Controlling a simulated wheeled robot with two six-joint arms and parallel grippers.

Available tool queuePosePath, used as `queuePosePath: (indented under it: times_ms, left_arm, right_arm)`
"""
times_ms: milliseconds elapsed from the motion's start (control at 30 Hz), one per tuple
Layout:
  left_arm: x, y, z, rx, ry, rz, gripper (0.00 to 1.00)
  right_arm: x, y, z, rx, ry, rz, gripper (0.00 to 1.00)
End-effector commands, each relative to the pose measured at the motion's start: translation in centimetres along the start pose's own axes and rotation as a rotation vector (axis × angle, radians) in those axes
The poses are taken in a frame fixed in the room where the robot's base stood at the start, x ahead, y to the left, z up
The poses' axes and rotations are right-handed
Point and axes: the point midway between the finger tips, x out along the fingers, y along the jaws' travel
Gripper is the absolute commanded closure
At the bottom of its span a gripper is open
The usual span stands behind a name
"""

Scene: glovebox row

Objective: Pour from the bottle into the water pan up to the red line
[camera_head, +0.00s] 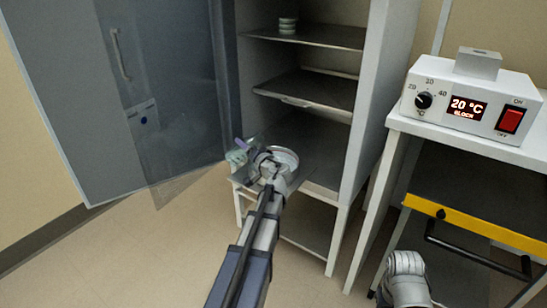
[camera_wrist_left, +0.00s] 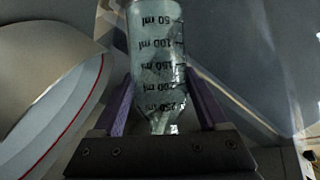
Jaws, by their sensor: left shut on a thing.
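My left gripper (camera_head: 246,153) is shut on a clear bottle (camera_wrist_left: 158,50), also partly visible in the head view (camera_head: 235,158). Its purple fingers flank the bottle in the wrist view. The marks run from 50 ml at the picture's top to 250 ml near the narrowing end. I cannot tell the bottle's exact tilt or its liquid level. The round, pale water pan (camera_head: 287,156) is beside the gripper at the cabinet opening. The wrist view shows the pan's wall (camera_wrist_left: 50,120) at left, with a red line inside. No water surface is clear.
A white control box (camera_head: 475,100) reading 20 °C sits at right, above a yellow bar (camera_head: 470,235). Floor is clear at lower left.

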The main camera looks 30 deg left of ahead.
Motion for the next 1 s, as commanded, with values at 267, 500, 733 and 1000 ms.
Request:
queuePosePath:
  times_ms: [267, 500, 733, 1000]
  left_arm:
    - [-0.5, -1.9, -1.9, -0.197, -0.038, 0.081, 1.00]
    - [-0.1, -3.5, -1.8, -0.429, -0.082, 0.178, 1.00]
    - [0.2, -4.1, -1.2, -0.614, -0.118, 0.254, 1.00]
    - [0.4, -5.0, -1.4, -0.766, -0.147, 0.317, 1.00]
  right_arm:
    - [-4.5, 0.5, 0.3, 0.003, -0.002, 0.003, 0.50]
    - [-7.5, 0.9, 0.5, 0.009, -0.004, 0.007, 0.50]
    - [-8.8, 1.0, 0.6, 0.013, -0.005, 0.008, 0.50]
    - [-10.3, 1.1, 0.7, 0.013, -0.005, 0.005, 0.50]
